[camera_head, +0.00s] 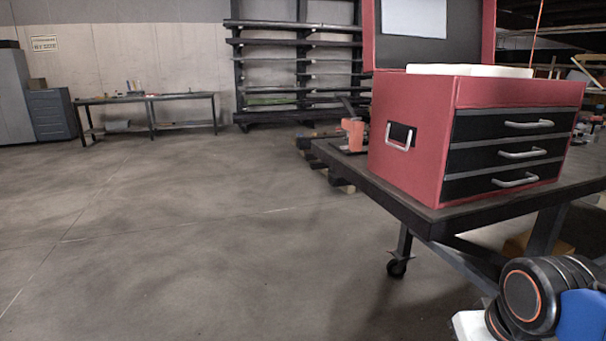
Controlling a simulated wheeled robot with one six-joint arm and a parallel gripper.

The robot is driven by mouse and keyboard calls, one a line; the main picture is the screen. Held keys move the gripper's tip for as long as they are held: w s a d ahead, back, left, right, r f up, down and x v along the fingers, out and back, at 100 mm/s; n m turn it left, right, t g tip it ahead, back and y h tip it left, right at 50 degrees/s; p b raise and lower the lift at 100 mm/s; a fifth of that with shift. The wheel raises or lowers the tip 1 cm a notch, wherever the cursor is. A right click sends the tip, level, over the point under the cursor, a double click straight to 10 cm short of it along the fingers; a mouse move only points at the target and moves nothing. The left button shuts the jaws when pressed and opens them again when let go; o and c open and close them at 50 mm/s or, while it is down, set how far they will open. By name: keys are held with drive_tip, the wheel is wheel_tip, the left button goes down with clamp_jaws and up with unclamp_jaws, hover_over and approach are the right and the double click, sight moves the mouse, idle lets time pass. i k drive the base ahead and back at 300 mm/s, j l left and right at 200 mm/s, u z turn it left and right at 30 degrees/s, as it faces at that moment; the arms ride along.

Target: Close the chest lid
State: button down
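A red chest (408,170) with three dark drawers and silver handles stands on a dark wheeled table at the right. Its lid (488,35) is open and stands upright at the back of the chest, with a pale sheet on its dark inner face. The lid's top is cut off by the picture edge. Something white shows at the chest's open top. A part of my arm, black with an orange ring and blue, shows at the bottom right corner, below and in front of the table. My gripper is not in view.
The dark table (420,220) has a corner jutting toward me and a caster below. An orange tool (353,133) sits left of the chest. The floor (180,230) at left is clear. A workbench (150,97) and shelves (300,62) stand far back.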

sight(396, 34)
drive_tip(key=u, duration=0.45)
drive_tip(key=i+u, duration=0.45)
drive_tip(key=i, duration=0.5)
drive_tip(key=i+j, duration=0.1)
drive_tip(key=i, duration=3.4)
drive_tip(key=i+z, duration=0.2)
drive_tip(key=z, duration=0.2)
drive_tip(key=i+z, duration=0.2)
drive_tip(key=z, duration=0.25)
drive_tip(key=i+j+z, duration=0.1)
drive_tip(key=z, duration=0.3)
drive_tip(key=i+j, duration=0.05)
